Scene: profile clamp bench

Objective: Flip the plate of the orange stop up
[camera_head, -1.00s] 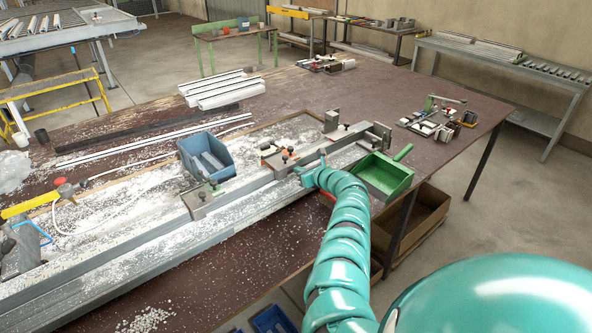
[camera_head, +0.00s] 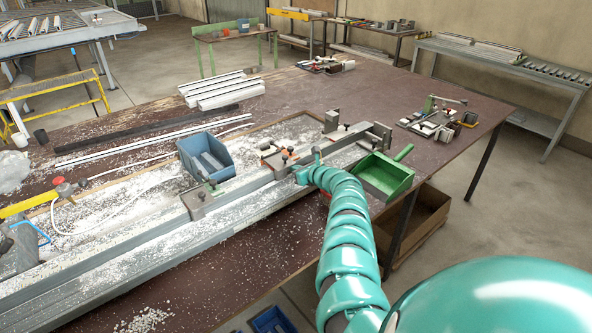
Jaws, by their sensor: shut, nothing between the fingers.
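The orange stop (camera_head: 268,149) sits on the long grey rail in the middle of the bench. It shows as small orange patches, with a dark knob beside them. Its plate is too small in the picture to tell whether it lies flat or stands up. My teal gripper (camera_head: 301,174) is at the rail's near side, just right of the stop and close to it. It is shut with nothing in it. Whether it touches the stop cannot be told, and my wrist hides part of the rail there.
A blue bin (camera_head: 205,157) stands left of the stop. A green scoop (camera_head: 384,176) lies right of my arm at the bench edge. Metal blocks (camera_head: 198,201) sit along the rail.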

